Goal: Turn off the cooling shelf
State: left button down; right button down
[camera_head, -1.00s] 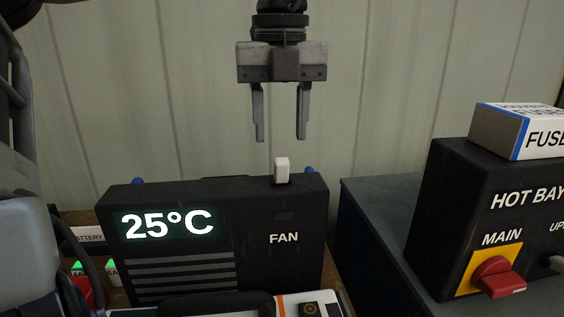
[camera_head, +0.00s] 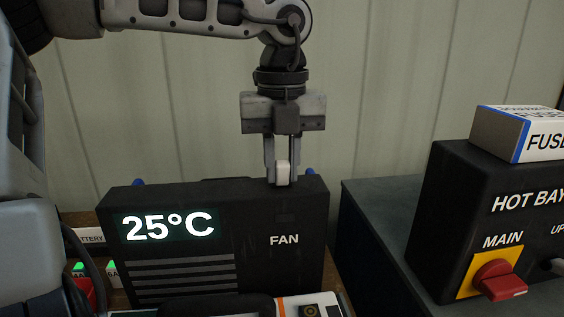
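The black cooling unit (camera_head: 180,268) stands at the lower left of the head view. Its lit display (camera_head: 168,226) reads 25°C, and the word FAN (camera_head: 284,240) is printed at its right. A small white switch lever (camera_head: 283,173) stands upright on its top edge above that word. My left gripper (camera_head: 283,181) points straight down over the unit, with one finger on each side of the white lever. The fingers look closed against its sides. The lever's base is partly hidden by the fingertips. My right gripper is not in view.
A black HOT BAY box (camera_head: 440,215) with a red MAIN knob (camera_head: 497,279) on a yellow plate stands at the right. A fuse box (camera_head: 505,133) lies on top of it. Battery items with green lights (camera_head: 78,267) sit at the lower left. A pale panelled wall is behind.

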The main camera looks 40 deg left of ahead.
pick_arm(q)
jog(key=shift+d+f+t+y+b, duration=0.1)
jog(key=shift+f+t+y+b, duration=0.25)
jog(key=shift+b, duration=0.8)
jog(key=shift+s+r+b, duration=0.1)
jog(key=shift+b, duration=0.3)
jog(key=shift+d+r+y, duration=0.1)
jog(key=shift+r+y, duration=0.15)
jog(key=c, duration=1.3)
grip_release()
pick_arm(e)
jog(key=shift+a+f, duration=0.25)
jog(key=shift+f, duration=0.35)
